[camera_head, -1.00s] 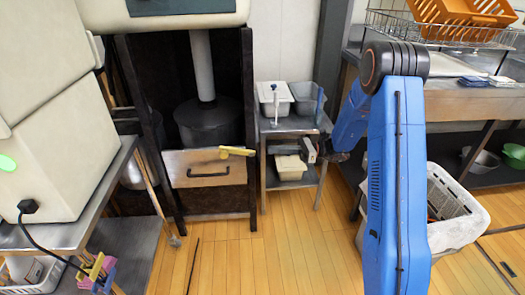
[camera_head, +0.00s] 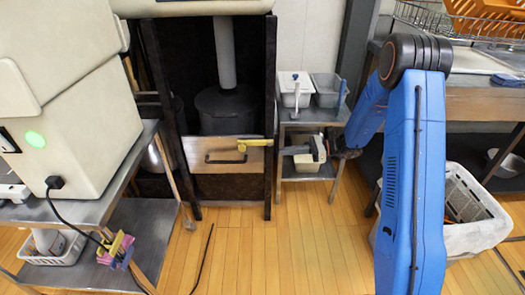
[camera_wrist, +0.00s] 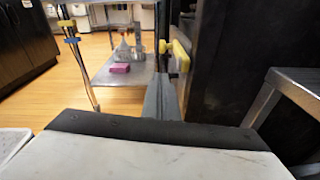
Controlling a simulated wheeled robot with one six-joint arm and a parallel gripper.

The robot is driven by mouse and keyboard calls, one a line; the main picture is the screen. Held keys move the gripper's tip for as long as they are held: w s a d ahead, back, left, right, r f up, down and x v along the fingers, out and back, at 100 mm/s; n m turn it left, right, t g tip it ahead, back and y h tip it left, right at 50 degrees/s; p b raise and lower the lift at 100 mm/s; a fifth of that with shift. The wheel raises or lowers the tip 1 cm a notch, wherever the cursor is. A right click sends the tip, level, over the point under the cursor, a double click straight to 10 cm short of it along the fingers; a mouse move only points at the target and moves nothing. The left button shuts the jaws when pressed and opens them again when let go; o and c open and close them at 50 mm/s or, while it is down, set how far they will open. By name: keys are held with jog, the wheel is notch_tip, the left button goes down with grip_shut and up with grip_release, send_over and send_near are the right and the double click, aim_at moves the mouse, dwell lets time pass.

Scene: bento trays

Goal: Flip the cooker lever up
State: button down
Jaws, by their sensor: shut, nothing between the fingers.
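In the wrist view the yellow lever (camera_wrist: 180,55) shows just beyond and slightly right of my fingertips. My gripper (camera_head: 281,151) is shut and empty, pointing left at the lever's right end from a little below. In the wrist view my gripper (camera_wrist: 164,80) shows as closed dark fingers. I cannot tell whether they touch the lever.
A small metal shelf (camera_head: 310,114) with tubs stands behind my gripper. A white basket (camera_head: 485,235) is on the floor at right. At left are a metal table (camera_head: 95,210) and a pale machine with a green light (camera_head: 35,139).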

aim_at(255, 145)
jog(key=a+f+h, duration=0.1)
jog(key=a+f, duration=0.1)
jog(key=shift+s+a+f, duration=0.1)
jog(key=shift+a+f, duration=0.2)
jog(key=shift+f, duration=0.1)
jog(key=shift+w+a+r, duration=0.2)
jog(key=shift+a+r, duration=0.05)
jog(key=shift+a, duration=1.7)
jog(key=shift+w+a+r, duration=0.2)
jog(key=shift+w+a, duration=0.05)
jog(key=shift+a, duration=1.65)
jog(key=shift+w+a+r, duration=0.2)
jog(key=shift+a+r, duration=0.05)
jog(key=shift+a, duration=1.7)
